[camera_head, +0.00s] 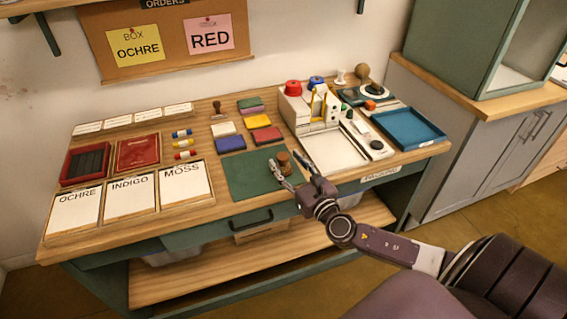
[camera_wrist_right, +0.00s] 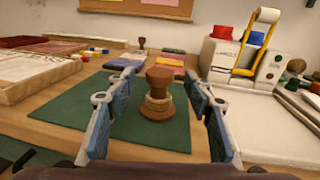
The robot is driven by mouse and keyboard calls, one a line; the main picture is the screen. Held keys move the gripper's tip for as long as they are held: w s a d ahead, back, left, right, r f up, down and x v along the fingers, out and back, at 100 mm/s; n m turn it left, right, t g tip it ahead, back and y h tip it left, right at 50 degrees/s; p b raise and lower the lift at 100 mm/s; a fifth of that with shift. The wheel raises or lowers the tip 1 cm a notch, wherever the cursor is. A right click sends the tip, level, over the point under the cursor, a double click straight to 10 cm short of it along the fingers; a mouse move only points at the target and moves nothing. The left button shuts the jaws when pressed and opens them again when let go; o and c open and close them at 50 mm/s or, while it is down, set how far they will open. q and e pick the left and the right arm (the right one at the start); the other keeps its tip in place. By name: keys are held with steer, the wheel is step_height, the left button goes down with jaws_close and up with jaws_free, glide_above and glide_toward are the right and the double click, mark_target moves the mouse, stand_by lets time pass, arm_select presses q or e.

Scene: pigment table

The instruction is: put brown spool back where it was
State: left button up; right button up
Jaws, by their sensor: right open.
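The brown spool (camera_head: 284,160) stands upright on the dark green mat (camera_head: 243,178) near the table's front edge. In the right wrist view the spool (camera_wrist_right: 158,92) shows a brown top and base with a tan wound middle, centred ahead between the fingers. My right gripper (camera_head: 296,176) is open at the front of the mat, just short of the spool. In the wrist view its two blue-padded fingers (camera_wrist_right: 160,100) are spread to either side, with nothing held. My left gripper is out of view.
A white label machine (camera_head: 308,108) with a pale tray stands right of the mat. Coloured blocks (camera_head: 250,124) lie behind the mat. Cards reading OCHRE, INDIGO and MOSS (camera_head: 130,194) lie left. A blue tray (camera_head: 408,128) is at the right end.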

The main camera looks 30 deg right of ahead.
steer(key=shift+w+d, duration=0.1)
steer(key=shift+w, duration=1.35)
jaws_close()
steer(key=shift+r+p, duration=0.35)
steer(key=shift+r, duration=0.25)
step_height(320, 180, up, 10)
steer(key=p, duration=0.4)
step_height(320, 180, up, 9)
steer(key=p, duration=0.1)
glide_above(283, 155)
steer(key=shift+f, duration=0.15)
